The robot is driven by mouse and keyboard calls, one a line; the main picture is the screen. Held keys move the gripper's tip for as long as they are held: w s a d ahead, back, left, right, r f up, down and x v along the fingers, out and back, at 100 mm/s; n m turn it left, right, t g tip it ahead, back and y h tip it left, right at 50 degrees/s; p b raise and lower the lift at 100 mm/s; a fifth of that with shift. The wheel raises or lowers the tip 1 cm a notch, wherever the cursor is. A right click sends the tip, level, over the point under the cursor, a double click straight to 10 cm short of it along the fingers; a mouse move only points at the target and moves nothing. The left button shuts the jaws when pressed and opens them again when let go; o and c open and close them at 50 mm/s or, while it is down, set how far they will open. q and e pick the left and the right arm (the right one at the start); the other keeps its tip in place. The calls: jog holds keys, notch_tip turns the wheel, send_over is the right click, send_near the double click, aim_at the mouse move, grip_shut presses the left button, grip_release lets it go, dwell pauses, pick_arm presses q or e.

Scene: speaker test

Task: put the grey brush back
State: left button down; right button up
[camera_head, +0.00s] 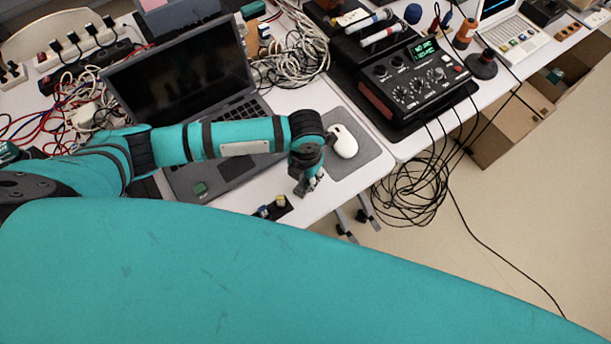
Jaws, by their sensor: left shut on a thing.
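My left gripper (308,184) points down over the front edge of the white table, just in front of the mouse mat. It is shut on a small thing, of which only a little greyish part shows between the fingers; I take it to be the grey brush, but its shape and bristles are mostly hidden. A small dark holder (284,211) with a yellowish-topped and a bluish piece stands at the table edge, left of and below the gripper. My right gripper is not in view.
An open laptop (180,82) lies under my left arm. A white mouse (343,141) sits on a grey mat (368,158). A black audio device (414,79) stands to the right. Cables (412,192) hang off the table. Power strips (85,45) and tangled wires fill the left.

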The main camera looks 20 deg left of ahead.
aim_at(306, 178)
pick_arm(q)
jog(key=c, duration=1.2)
grip_release()
jog(key=shift+f, duration=0.1)
notch_tip(306, 178, up, 12)
jog(key=shift+r, duration=0.2)
